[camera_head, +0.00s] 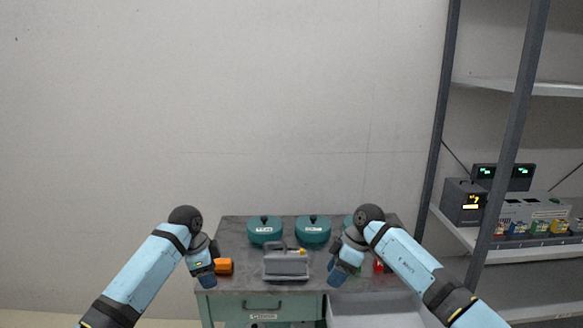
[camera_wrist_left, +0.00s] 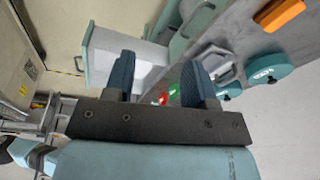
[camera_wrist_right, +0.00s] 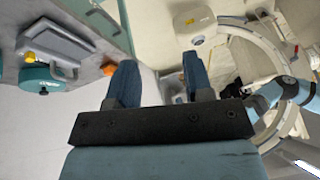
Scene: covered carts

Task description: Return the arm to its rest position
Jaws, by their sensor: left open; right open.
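My left gripper (camera_head: 206,279) hangs over the left part of the grey cart top (camera_head: 232,236), beside an orange block (camera_head: 223,266). It is open and empty, with bare space between its fingers in the left wrist view (camera_wrist_left: 160,82). My right gripper (camera_head: 340,275) hangs over the right part of the cart, right of a grey case with a handle (camera_head: 286,266). It is also open and empty in the right wrist view (camera_wrist_right: 161,82). Both grippers point down. The right arm partly hides a third teal cover.
Two teal round covers (camera_head: 264,230) (camera_head: 313,230) stand at the cart's back. A red block (camera_head: 379,266) sits near my right arm. An open drawer (camera_head: 375,310) juts out front right. A shelf rack (camera_head: 505,240) with devices stands at right.

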